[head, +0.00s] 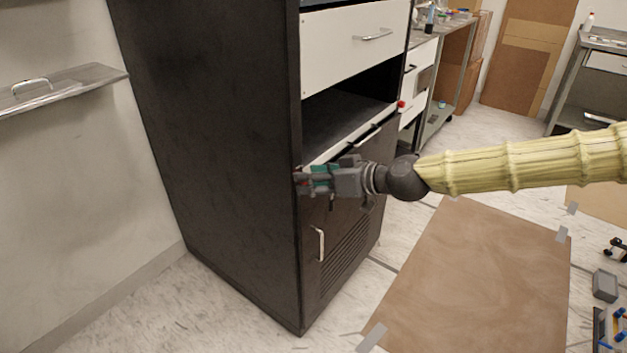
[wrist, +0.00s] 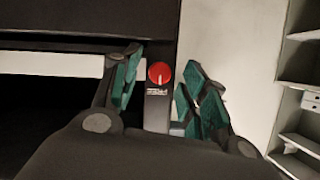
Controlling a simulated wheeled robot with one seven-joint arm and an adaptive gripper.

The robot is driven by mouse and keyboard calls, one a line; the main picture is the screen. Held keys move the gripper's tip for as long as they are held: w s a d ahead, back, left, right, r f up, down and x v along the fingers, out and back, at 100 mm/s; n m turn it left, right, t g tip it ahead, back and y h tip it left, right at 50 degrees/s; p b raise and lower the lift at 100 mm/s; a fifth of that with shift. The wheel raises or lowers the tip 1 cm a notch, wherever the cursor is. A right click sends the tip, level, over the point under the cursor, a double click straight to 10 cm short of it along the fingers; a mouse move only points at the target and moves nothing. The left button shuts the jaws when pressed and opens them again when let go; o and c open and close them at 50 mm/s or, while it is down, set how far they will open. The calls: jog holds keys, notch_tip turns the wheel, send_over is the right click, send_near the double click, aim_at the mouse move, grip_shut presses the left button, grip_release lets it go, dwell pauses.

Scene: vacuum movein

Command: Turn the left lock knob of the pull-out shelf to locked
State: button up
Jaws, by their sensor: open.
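The left lock knob (wrist: 160,73) is a round red knob with a pale line on its face, seen in the wrist view on the dark front post. My gripper (head: 305,178) is open, with one green-padded finger on each side of the knob in the wrist view. No contact with the knob shows there. In the head view my gripper is at the left front edge of the pull-out shelf (head: 340,142) and mostly hides the left knob. The right lock knob (head: 401,104) shows red at the shelf's far right end.
The shelf sits in a tall black cabinet (head: 215,130), below a white drawer (head: 350,40) and above a lower door (head: 340,235) with a handle. A wall shelf (head: 60,88) is at left. A brown sheet (head: 480,270) lies on the floor at right.

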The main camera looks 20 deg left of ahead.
grip_shut()
dwell(0.3)
jog(key=m+g+y+b, duration=0.1)
jog(key=m+y, duration=0.1)
jog(key=m, duration=0.2)
jog(key=m+g+y+b, duration=0.1)
jog(key=m, duration=0.4)
jog(key=f+m+g+y+b, duration=0.1)
jog(key=m+g+y, duration=0.1)
jog(key=m, duration=0.2)
jog(key=shift+w+d+f+m+y, duration=0.1)
jog(key=shift+w+m+y, duration=0.2)
jog(key=shift+w+m, duration=0.1)
dwell(0.4)
dwell(0.5)
